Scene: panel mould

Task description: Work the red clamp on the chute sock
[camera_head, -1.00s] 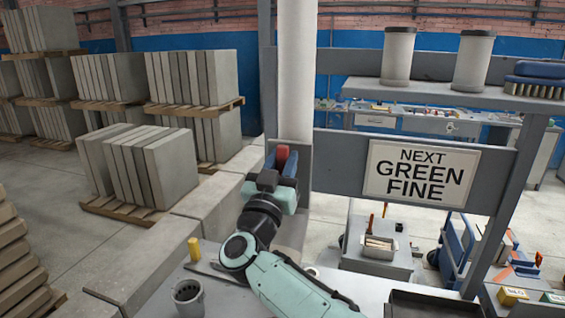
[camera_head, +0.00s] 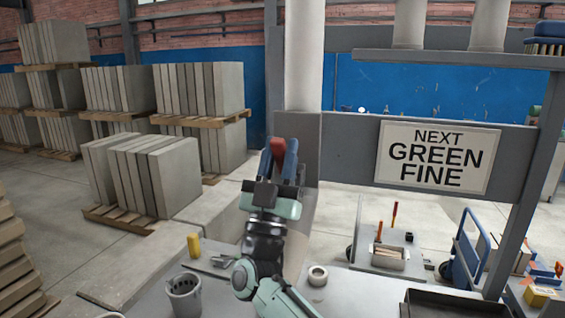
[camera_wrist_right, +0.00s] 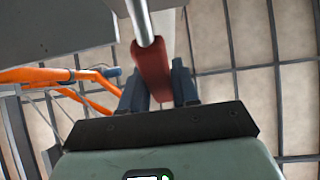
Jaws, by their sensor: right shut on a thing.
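The red clamp (camera_head: 276,146) shows as a red lever in front of the grey post, below the pale upright tube (camera_head: 304,55) that appears to be the chute sock. My right gripper (camera_head: 278,160) is shut on this red lever, with one blue finger on each side. In the right wrist view the red lever (camera_wrist_right: 152,70) sits between the blue fingers (camera_wrist_right: 157,88), and a metal rod runs from its far end. The fingers partly hide the lever. My left gripper is in neither current view.
A sign (camera_head: 437,157) reading "NEXT GREEN FINE" hangs on the grey frame to the right. A grey bucket (camera_head: 184,294), a yellow block (camera_head: 194,245) and a tape-like ring (camera_head: 318,275) stand on the bench. Stacked slabs (camera_head: 145,175) stand at left.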

